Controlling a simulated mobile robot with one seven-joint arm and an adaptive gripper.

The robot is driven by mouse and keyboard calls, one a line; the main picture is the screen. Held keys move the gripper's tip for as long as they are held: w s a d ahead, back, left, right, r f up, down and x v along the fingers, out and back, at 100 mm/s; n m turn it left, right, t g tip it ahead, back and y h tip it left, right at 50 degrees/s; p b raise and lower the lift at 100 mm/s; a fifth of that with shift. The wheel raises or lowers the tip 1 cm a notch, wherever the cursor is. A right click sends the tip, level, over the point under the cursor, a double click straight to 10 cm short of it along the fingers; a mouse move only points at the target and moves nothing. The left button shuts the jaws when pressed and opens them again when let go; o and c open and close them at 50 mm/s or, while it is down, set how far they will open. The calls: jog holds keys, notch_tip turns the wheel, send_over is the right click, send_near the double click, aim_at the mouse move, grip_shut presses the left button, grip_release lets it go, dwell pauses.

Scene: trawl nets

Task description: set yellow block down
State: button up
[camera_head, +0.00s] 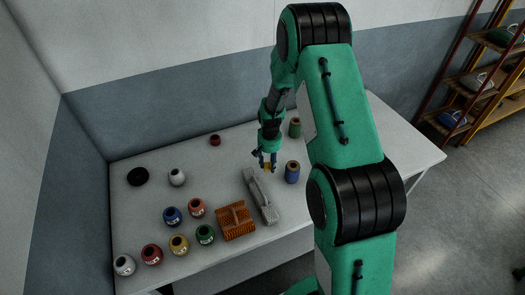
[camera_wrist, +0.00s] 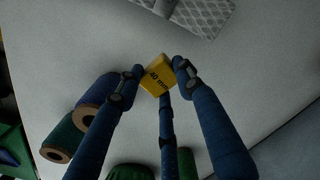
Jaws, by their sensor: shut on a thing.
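The yellow block (camera_wrist: 157,76) shows in the wrist view with dark print that reads like "40 mm". My gripper (camera_wrist: 155,78) is shut on it, with blue fingers on its left and right sides. In the head view my gripper (camera_head: 267,162) points down over the white table (camera_head: 225,160), and only a small bit of the yellow block (camera_head: 268,168) shows. It is just behind a long grey tool in that picture. I cannot tell whether the block touches the table.
The grey tool (camera_head: 262,197) and an orange ribbed piece (camera_head: 236,221) lie in front. A blue spool (camera_head: 292,172) and a green spool (camera_head: 295,128) stand to the right. Several coloured jars, one of them red (camera_head: 151,254), stand at the left. The back middle of the table is mostly clear.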

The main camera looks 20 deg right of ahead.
jog(key=w+d, duration=0.1)
jog(key=w, duration=0.3)
jog(key=w+d, duration=0.1)
jog(key=w, duration=0.4)
jog(key=w+d+f, duration=0.1)
jog(key=w, duration=0.3)
jog(key=shift+w+f+b, duration=0.1)
jog(key=shift+w+b, duration=0.3)
jog(key=shift+f, duration=1.75)
jog(key=shift+f+b, duration=0.15)
jog(key=shift+b, duration=0.15)
jog(key=o, duration=1.2)
notch_tip(320, 180, up, 12)
jog(key=shift+r+p, duration=0.15)
jog(key=shift+p, duration=0.5)
